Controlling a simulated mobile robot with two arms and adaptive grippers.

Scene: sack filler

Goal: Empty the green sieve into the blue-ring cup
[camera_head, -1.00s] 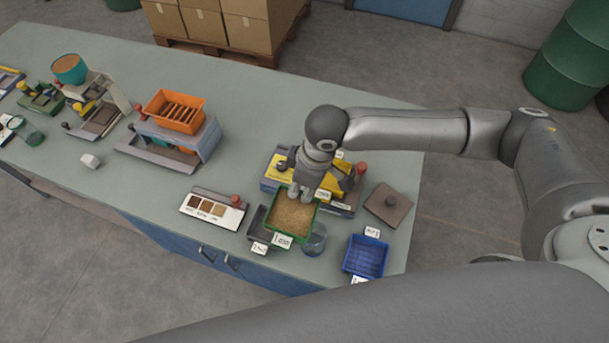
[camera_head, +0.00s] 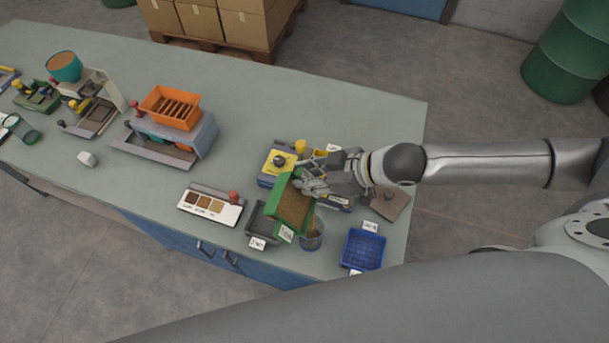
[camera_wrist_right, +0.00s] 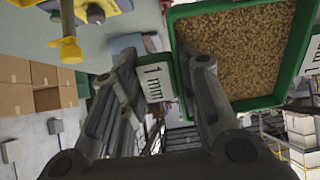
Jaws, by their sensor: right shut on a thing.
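The green sieve (camera_head: 281,199) is full of tan grain and tilted steeply, its low side toward the clear, bluish cup (camera_head: 313,243). The cup stands on the bench just right of and below the sieve. A brown streak shows between the sieve's lower edge and the cup; the cup's ring is too small to make out. My right gripper (camera_head: 306,184) is shut on the sieve's rim. In the right wrist view the sieve (camera_wrist_right: 291,60) sits at upper right, and its "1 mm" label is between the fingers (camera_wrist_right: 162,75). My left gripper is not in view.
A blue basket (camera_head: 364,250) stands right of the cup, near the bench's front edge. A dark tray (camera_head: 258,229) is left of the sieve. A yellow-topped device (camera_head: 278,163) is behind it. A sample card (camera_head: 210,207) lies further left.

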